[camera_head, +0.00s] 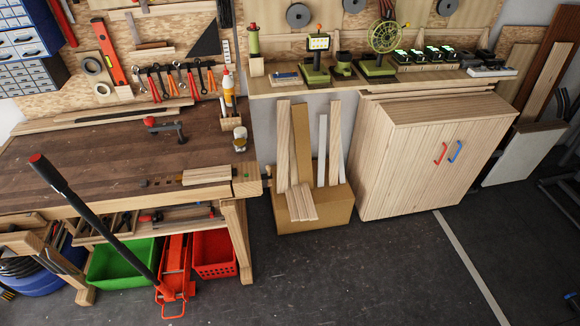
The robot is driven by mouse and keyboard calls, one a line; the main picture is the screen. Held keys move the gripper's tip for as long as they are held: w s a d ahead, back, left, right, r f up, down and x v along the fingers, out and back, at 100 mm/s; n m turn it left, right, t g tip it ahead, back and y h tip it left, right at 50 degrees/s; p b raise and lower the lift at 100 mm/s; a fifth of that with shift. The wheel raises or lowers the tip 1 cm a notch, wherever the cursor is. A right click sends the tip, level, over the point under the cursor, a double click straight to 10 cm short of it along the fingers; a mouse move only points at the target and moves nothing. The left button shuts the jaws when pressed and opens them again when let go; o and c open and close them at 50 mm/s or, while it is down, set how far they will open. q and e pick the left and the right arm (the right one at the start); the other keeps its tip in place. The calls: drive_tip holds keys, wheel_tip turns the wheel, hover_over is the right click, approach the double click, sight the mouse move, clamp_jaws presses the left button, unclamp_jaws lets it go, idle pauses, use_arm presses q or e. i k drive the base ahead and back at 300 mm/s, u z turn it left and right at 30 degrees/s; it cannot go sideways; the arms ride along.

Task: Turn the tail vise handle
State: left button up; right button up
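The wooden workbench (90,160) fills the left of the head view. At its right front corner is the tail vise, a pale wooden jaw block (247,188). A small dark part at its right end, which looks like the vise handle (267,172), sticks out toward the cardboard box. It is small here, and I cannot make out its exact angle. Neither of my grippers is in view, and nothing of mine touches the vise or its handle.
A red floor jack (175,272) stands before the bench, its long black handle (95,215) leaning across the bench front. A cardboard box (318,214) with wood strips stands right of the vise. Beyond is a wooden cabinet (425,160). The floor (350,275) in front is clear.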

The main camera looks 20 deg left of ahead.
sight(267, 176)
drive_tip(key=u, duration=0.2)
drive_tip(key=i, duration=0.65)
drive_tip(key=u, duration=0.5)
